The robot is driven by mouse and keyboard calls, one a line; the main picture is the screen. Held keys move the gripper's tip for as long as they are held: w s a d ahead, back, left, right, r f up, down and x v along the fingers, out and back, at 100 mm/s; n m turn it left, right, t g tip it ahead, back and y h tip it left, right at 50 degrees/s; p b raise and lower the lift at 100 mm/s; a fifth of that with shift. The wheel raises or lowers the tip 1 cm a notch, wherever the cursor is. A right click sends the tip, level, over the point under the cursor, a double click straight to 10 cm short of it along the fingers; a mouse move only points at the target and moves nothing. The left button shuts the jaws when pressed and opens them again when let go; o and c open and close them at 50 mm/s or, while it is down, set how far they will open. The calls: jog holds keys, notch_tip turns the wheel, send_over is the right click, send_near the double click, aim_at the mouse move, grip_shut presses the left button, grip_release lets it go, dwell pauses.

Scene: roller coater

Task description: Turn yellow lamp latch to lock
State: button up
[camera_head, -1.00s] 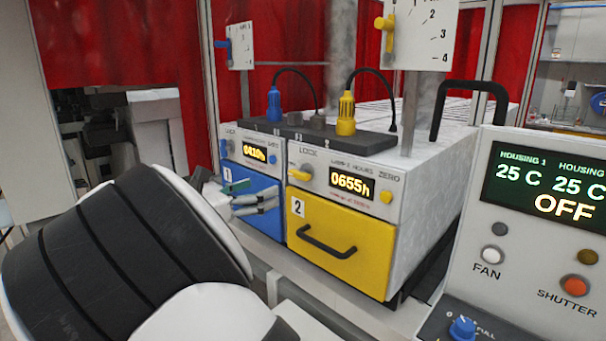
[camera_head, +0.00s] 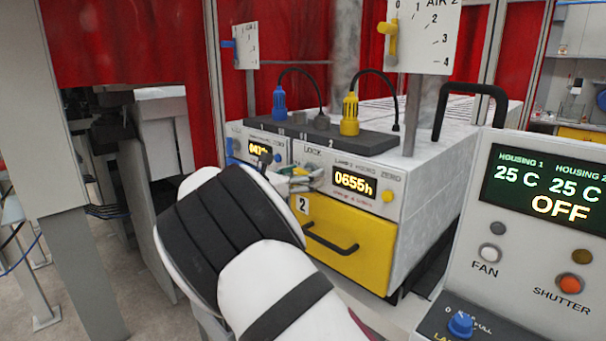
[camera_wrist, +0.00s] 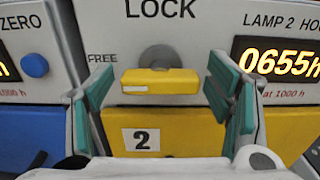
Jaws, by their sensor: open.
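The yellow lamp latch (camera_wrist: 160,83) lies horizontal on a round grey boss, below the word LOCK. Its white-marked left end points toward the word FREE. In the wrist view my gripper (camera_wrist: 160,97) is open, with one green-padded finger on each side of the latch and a visible gap at both ends. I cannot tell how far the fingertips are from the panel. In the head view my gripper (camera_head: 308,180) is in front of the lamp 2 panel (camera_head: 395,175), and the latch is mostly hidden behind it.
The yellow drawer (camera_head: 345,240) with a black handle is below the panel. The lamp 2 display (camera_wrist: 280,58) reads 0655h, right of the latch. The blue lamp 1 unit (camera_wrist: 30,125) is to the left. A control box (camera_head: 540,250) stands at the right.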

jog(key=shift+w, duration=0.1)
jog(key=c, duration=1.2)
jog(key=shift+o, duration=0.2)
jog(key=shift+m, duration=0.3)
jog(key=m, duration=0.3)
jog(key=shift+m, duration=0.3)
jog(key=m, duration=0.4)
jog(key=shift+m, duration=0.3)
jog(key=m, duration=0.4)
jog(key=shift+m, duration=2.5)
